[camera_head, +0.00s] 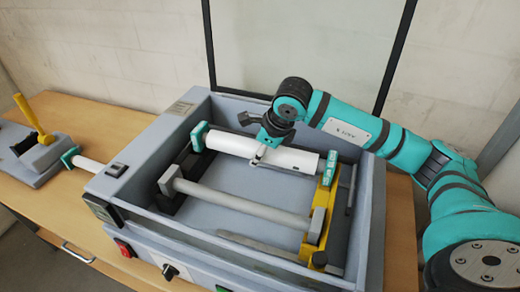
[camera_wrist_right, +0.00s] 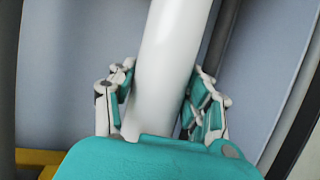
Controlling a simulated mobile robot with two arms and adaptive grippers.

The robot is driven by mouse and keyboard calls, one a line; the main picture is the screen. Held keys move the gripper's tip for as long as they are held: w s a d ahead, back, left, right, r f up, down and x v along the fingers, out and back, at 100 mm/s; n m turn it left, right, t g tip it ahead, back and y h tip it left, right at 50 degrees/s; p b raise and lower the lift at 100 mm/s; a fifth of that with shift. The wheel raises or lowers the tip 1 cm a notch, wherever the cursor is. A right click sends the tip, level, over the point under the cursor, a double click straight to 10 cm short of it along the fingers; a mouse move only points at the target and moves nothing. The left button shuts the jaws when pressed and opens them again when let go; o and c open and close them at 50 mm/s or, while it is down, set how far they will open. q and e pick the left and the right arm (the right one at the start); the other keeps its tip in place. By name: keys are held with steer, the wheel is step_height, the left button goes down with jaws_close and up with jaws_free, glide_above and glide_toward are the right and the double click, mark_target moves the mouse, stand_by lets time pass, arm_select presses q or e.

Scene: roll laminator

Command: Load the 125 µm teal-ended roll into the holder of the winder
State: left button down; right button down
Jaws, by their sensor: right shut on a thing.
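The white roll (camera_head: 295,161) has teal ends and lies across the upper part of the grey machine's open tray. Its left teal end (camera_head: 199,137) is near the tray's left wall, and its right teal end (camera_head: 331,163) is at the top of a yellow bracket (camera_head: 320,210). I cannot tell whether either end is seated. My right gripper (camera_head: 268,140) is shut on the middle of the roll. In the right wrist view its fingers (camera_wrist_right: 163,100) press on both sides of the white roll (camera_wrist_right: 170,50). My left gripper is not in view.
A second roll with grey ends (camera_head: 240,205) lies in the tray in front, parallel. The grey machine's front wall (camera_head: 180,240) carries switches. A tool with a yellow lever (camera_head: 33,118) stands at the left on the wooden table (camera_head: 50,205). A teal-ended white rod (camera_head: 88,165) lies beside the machine.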

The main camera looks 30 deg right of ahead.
steer(key=shift+f, duration=0.4)
arm_select(q)
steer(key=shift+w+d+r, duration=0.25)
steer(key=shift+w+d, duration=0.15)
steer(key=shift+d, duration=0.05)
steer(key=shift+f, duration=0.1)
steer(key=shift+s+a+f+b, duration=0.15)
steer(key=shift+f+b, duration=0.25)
steer(key=shift+b, duration=0.05)
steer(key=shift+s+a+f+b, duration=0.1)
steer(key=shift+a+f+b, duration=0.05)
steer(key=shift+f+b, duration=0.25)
arm_select(e)
steer(key=shift+f, duration=0.6)
steer(key=c, duration=0.6)
jaws_free()
steer(key=shift+s, duration=0.1)
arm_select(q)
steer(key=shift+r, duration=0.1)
arm_select(e)
steer(key=shift+o, duration=0.2)
